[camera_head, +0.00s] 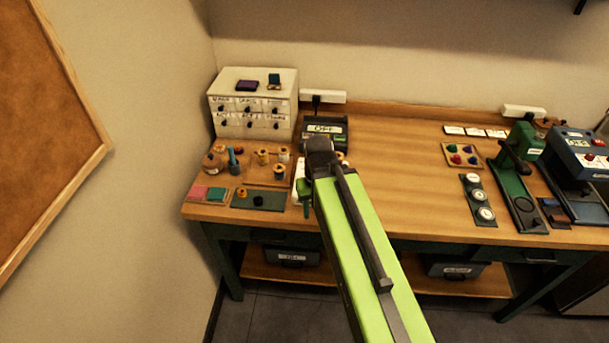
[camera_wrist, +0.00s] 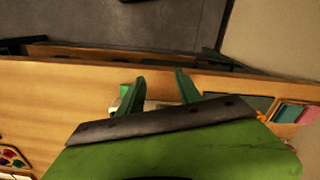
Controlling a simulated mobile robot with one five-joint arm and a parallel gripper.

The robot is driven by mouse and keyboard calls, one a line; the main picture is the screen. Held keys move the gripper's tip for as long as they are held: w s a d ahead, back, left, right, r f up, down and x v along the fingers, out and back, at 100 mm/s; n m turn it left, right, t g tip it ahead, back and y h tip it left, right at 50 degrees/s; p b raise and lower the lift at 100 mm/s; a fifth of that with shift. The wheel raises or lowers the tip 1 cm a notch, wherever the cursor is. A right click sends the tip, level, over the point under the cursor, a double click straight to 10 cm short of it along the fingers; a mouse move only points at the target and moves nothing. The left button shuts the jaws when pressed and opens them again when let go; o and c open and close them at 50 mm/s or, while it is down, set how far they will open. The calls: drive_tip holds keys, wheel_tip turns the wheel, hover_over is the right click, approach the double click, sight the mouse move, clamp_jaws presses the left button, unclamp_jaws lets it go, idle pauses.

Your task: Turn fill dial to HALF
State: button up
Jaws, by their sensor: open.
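No dial marked for fill can be made out. A dark device with a pale display (camera_head: 324,128) that seems to read OFF stands at the back, behind my arm's end. At the far right, a blue machine (camera_head: 568,146) has a label panel and small red parts on top; any dial on it is too small to tell. My gripper (camera_wrist: 160,74) is open, with two dark green fingers apart and nothing between them. It is over the table's front edge in the wrist view. In the head view my arm largely hides it.
A white drawer cabinet (camera_head: 252,122) stands at the back left, with spools on a wooden tray (camera_head: 264,183) in front. A dark mat (camera_head: 270,201) lies near the front edge. A green press (camera_head: 514,160) stands at right. The table's middle (camera_head: 395,165) is bare.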

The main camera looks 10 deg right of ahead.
drive_tip(key=shift+o, duration=0.2)
drive_tip(key=w+r+m+p, duration=0.6)
drive_tip(key=w+r+p, duration=0.1)
drive_tip(key=r+p, duration=0.1)
drive_tip(key=shift+d+r+m, duration=0.35)
drive_tip(key=shift+d+m, duration=0.05)
drive_tip(key=shift+d, duration=0.05)
drive_tip(key=w+r+m+p, duration=0.7)
drive_tip(key=w+m+p, duration=0.1)
drive_tip(key=m, duration=0.2)
wheel_tip(320, 180, down, 18)
drive_tip(key=b, duration=1.8)
drive_tip(key=shift+w+r, duration=0.1)
drive_tip(key=shift+r, duration=0.15)
drive_tip(key=shift+r, duration=0.15)
drive_tip(key=shift+c, duration=0.2)
drive_tip(key=shift+a, duration=0.1)
clamp_jaws()
